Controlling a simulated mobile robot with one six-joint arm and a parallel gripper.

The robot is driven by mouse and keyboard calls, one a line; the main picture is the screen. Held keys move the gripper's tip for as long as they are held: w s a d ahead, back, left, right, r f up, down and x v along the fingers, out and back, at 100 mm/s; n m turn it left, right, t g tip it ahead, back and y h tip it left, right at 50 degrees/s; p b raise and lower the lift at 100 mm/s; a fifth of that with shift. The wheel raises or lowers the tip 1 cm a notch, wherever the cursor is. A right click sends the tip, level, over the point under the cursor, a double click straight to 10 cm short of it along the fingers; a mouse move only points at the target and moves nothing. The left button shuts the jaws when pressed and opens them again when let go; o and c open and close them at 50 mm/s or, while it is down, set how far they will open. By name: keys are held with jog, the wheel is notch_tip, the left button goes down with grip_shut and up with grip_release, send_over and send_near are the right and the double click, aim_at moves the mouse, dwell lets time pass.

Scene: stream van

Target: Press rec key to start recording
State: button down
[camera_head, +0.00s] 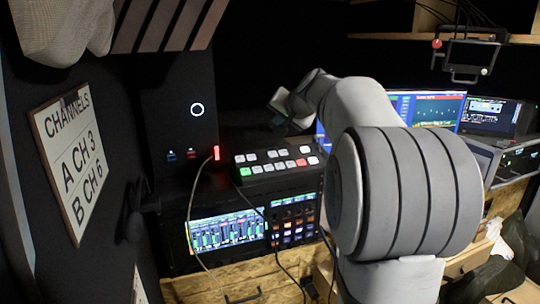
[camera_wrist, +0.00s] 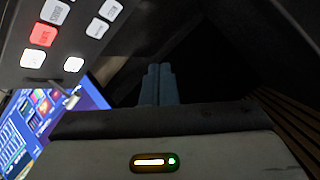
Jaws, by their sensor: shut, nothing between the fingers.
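A dark key panel (camera_head: 262,180) with a sloped top sits left of centre in the head view. It has rows of white keys, one green key (camera_head: 245,171) and one red key (camera_head: 301,162) near its right end. In the wrist view the red key (camera_wrist: 43,35) is at the upper left among white keys; its lettering is too small to read. My gripper (camera_wrist: 158,70) is shut and empty, with its fingers right of the panel and apart from the keys. In the head view my wrist is behind and above the panel, and the fingertips are hard to make out.
A mixer with a lit screen (camera_head: 228,230) and knobs stands below the panel. Thin cables run down in front of it. A lit monitor (camera_head: 435,108) is behind my arm. A channels sign (camera_head: 70,155) hangs on the left wall. The area beyond my fingers is dark.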

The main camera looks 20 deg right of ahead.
aim_at(273, 154)
jog(key=f+b, duration=0.2)
jog(key=w+f+b, duration=0.1)
jog(key=f, duration=0.2)
jog(key=w+f+b, duration=0.1)
jog(key=f+b, duration=0.1)
jog(key=f, duration=0.1)
jog(key=shift+f+b, duration=0.1)
jog(key=shift+b, duration=0.2)
dwell(1.7)
jog(key=shift+w+f+b, duration=0.1)
jog(key=shift+f+b, duration=0.25)
jog(key=shift+b, duration=0.1)
jog(key=shift+w+f+b, duration=0.1)
jog(key=shift+f+b, duration=0.3)
jog(key=shift+f, duration=0.05)
dwell(0.5)
dwell(0.3)
jog(key=shift+s+r+p, duration=0.2)
jog(key=shift+r+p, duration=0.25)
jog(key=shift+r, duration=0.4)
jog(key=shift+r, duration=0.1)
